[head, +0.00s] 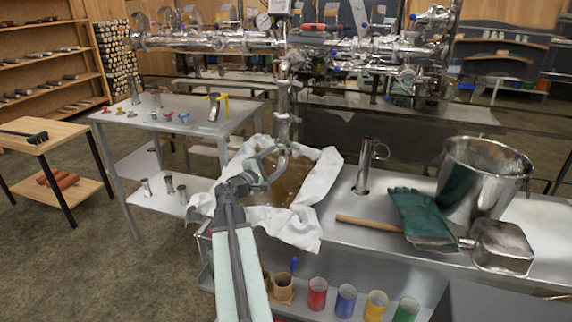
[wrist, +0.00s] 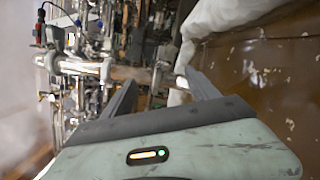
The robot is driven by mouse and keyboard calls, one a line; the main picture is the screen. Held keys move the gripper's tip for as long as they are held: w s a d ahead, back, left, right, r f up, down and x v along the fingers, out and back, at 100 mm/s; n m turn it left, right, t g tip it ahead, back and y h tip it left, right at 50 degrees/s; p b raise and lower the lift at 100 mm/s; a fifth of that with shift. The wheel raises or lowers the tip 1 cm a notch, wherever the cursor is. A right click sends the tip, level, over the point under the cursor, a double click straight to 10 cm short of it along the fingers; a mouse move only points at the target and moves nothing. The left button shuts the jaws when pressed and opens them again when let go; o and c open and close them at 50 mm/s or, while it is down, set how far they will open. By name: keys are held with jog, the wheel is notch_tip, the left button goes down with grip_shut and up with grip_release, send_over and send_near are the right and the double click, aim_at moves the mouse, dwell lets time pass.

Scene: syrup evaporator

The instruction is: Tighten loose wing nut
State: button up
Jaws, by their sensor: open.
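My gripper (head: 272,165) is open and empty in the head view, over the cloth-lined pan and close to the lower end of the vertical steel pipe (head: 283,105). In the wrist view my gripper (wrist: 160,78) shows two dark fingers spread apart, with steel piping (wrist: 85,68) beyond them. The horizontal steel pipe assembly (head: 210,40) with clamps and valves runs across the back of the head view. I cannot pick out a wing nut, loose or tight, in either view; the fittings are too small or blurred.
White cloth (head: 318,190) lines the pan of brown liquid (head: 290,188). A steel bucket (head: 485,175), green glove (head: 418,212) and wooden-handled scoop (head: 502,247) lie to the right. A side table (head: 185,125) with small fittings stands left. Coloured cups (head: 346,300) sit on the lower shelf.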

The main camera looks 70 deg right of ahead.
aim_at(288, 151)
jog(key=x, duration=0.7)
jog(key=shift+d, duration=0.4)
jog(key=c, duration=1.4)
jog(key=m, duration=0.3)
jog(key=shift+m, duration=0.4)
jog(key=o, duration=1.4)
